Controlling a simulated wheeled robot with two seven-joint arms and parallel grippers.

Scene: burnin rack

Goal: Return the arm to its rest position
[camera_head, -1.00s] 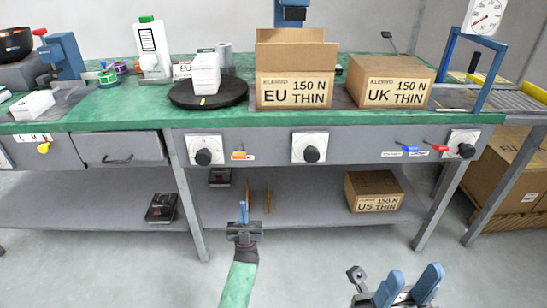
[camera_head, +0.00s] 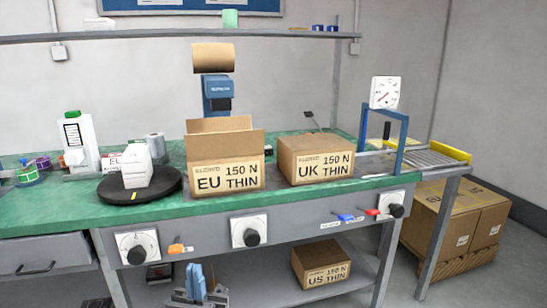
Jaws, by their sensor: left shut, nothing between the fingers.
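My left gripper (camera_head: 195,272) shows at the bottom edge of the head view, left of centre. Its blue fingers are together, pointing up, with nothing held between them. It is in front of the bench, below the drawer panel with the knobs. The rest of its arm is cut off by the frame's lower edge. My right gripper is not in view.
The green bench (camera_head: 60,221) holds an open EU carton (camera_head: 228,176), a UK carton (camera_head: 316,159) and a black turntable (camera_head: 114,190) with a white box (camera_head: 137,167). A US carton (camera_head: 321,264) sits on the lower shelf.

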